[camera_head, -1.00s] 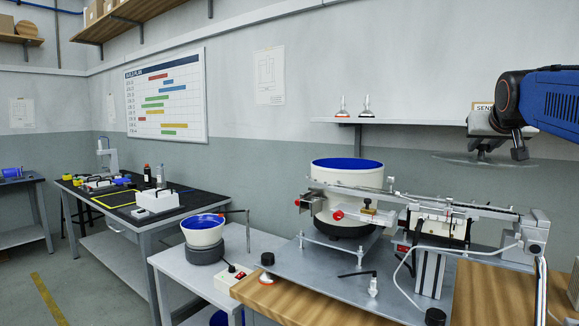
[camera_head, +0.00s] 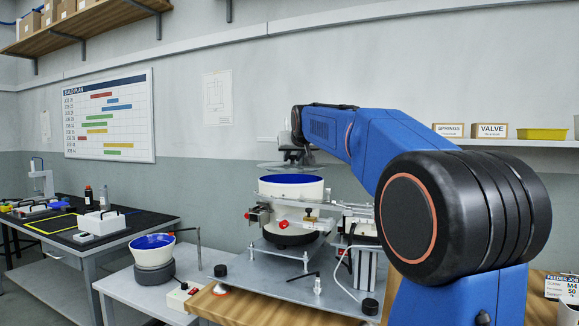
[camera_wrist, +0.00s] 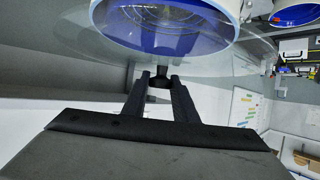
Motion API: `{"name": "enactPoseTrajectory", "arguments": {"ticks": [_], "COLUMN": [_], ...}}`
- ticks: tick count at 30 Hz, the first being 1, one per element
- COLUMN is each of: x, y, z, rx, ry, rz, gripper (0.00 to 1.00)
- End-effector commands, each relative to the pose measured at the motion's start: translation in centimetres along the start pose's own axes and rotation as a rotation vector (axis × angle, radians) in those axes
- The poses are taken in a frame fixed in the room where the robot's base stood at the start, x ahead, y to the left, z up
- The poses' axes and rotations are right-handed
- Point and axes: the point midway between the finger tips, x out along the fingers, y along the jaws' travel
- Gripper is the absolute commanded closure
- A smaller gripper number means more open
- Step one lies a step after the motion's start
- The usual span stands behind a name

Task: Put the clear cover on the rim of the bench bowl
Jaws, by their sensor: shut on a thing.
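My gripper (camera_head: 297,150) is shut on the clear cover (camera_head: 272,165), a thin see-through disc. The cover is held above the larger white bowl (camera_head: 291,190) with a blue inside, and a gap seems to show between them. In the wrist view my fingers (camera_wrist: 161,80) close on a dark knob at the middle of the cover (camera_wrist: 225,65). The larger bowl (camera_wrist: 165,22) shows through it. A smaller white bowl (camera_head: 152,252) with a blue inside stands on a grey base, uncovered. I cannot tell by looks alone which is the bench bowl.
The feeder rail (camera_head: 350,207) runs right from the larger bowl, partly hidden by my arm. A wall shelf (camera_head: 500,142) holds labelled boxes and a yellow tray.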

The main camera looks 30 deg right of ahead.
Motion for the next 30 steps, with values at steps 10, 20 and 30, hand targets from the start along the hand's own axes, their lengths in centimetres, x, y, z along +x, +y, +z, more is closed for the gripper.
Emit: {"name": "enactPoseTrajectory", "arguments": {"ticks": [10, 20, 30], "x": [3.5, 4.7, 5.9], "y": [0.0, 0.0, 0.0], "z": [-1.8, -1.5, 1.0], "rx": [0.000, 0.000, 0.000], "ry": [0.001, 0.000, 0.001], "rz": [0.000, 0.000, 0.000], "gripper": [1.00, 1.00, 1.00]}}
